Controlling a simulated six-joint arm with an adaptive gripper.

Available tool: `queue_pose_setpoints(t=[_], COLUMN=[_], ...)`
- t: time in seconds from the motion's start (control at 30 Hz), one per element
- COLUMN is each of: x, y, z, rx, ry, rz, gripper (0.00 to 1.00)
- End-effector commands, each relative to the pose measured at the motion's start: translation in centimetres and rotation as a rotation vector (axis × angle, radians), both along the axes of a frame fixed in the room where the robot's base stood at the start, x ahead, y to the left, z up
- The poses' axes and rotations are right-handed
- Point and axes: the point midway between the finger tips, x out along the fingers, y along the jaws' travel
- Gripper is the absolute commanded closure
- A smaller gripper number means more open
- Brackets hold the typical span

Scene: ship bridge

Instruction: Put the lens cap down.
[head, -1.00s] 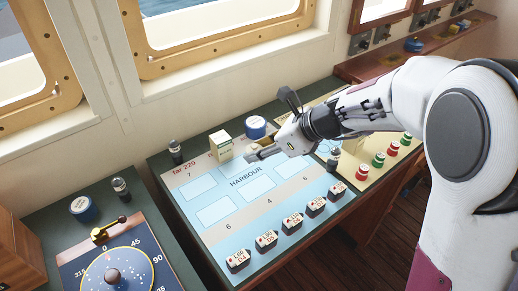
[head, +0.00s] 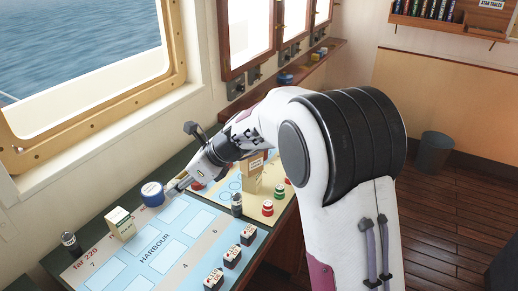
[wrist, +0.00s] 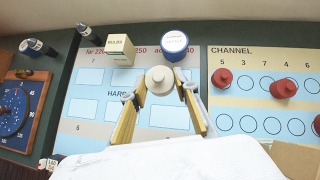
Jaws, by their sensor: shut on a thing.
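A cream round cap-like disc (wrist: 160,80) with a smaller raised centre sits between the fingertips in the wrist view; I take it for the lens cap. My gripper (wrist: 161,96) is shut on it, one finger on each side. In the head view my gripper (head: 176,186) is beside the blue tin, over the back part of the console; the disc cannot be made out there. In the wrist view the disc appears in front of the pale chart panel (wrist: 205,62). Its height above the panel is hard to tell.
A blue tin (head: 152,194) with a white lid and a cream box (head: 121,223) stand close by at the panel's back edge. Red pieces (wrist: 284,88) stand on the channel board at right. Labelled blocks (head: 232,256) line the front edge. Pale rectangles (head: 172,212) on the panel are bare.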

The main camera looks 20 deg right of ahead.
Motion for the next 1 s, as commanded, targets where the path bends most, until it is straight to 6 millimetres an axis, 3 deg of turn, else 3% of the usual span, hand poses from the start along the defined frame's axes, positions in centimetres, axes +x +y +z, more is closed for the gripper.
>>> queue_pose_setpoints(t=[0.2, 0.5, 1.0], x=[5.6, 11.9, 19.6], y=[-4.4, -11.0, -22.8], z=[0.6, 1.4, 2.7], rx=[0.0, 0.0, -0.001], ry=[-0.002, -0.002, -0.001], rz=[-0.131, -0.308, -0.597], gripper=[0.78, 0.78, 0.78])
